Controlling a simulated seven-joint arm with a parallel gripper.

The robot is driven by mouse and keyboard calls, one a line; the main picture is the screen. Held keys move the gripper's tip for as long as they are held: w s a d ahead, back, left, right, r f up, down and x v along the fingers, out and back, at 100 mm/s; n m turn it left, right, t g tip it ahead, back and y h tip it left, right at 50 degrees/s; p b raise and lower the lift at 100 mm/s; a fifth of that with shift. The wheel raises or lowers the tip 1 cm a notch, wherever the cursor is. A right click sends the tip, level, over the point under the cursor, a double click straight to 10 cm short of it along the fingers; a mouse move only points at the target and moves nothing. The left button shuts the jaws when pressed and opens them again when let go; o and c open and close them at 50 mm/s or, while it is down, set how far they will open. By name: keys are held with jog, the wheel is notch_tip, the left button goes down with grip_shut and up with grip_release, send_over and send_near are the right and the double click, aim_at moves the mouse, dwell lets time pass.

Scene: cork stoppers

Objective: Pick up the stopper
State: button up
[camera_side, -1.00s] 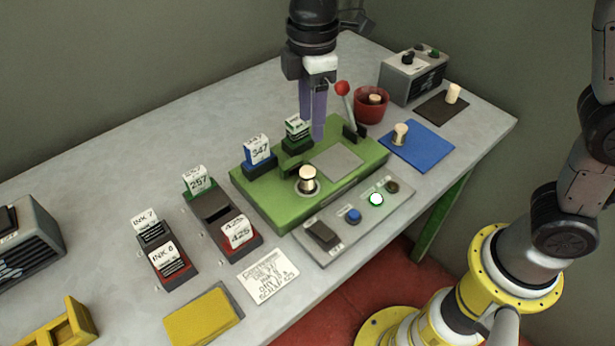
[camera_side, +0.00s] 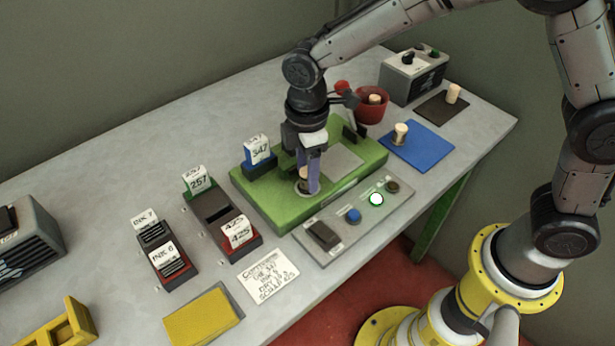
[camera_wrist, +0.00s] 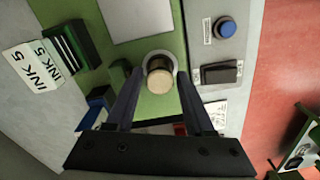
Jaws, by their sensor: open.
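A pale cork stopper (camera_side: 302,174) with a dark band stands in a round metal seat on the green machine (camera_side: 262,205). My gripper (camera_side: 309,186) is lowered over it, fingers pointing down, partly hiding it. In the wrist view the stopper (camera_wrist: 159,80) lies between the two open fingers of my gripper (camera_wrist: 160,76), with a gap on each side. Other stoppers stand in the red bowl (camera_side: 375,99), on the blue mat (camera_side: 400,132) and on the dark mat (camera_side: 453,92).
A grey control panel (camera_side: 330,252) with buttons and a switch lies along the machine's front. Ink and number card holders (camera_side: 215,208) stand to the left. A red-knobbed lever (camera_side: 342,87) is behind my wrist. The yellow pad (camera_side: 203,316) lies at the front.

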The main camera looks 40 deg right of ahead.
jog(key=shift+f, duration=0.75)
grip_shut()
jog(key=shift+r, duration=0.2)
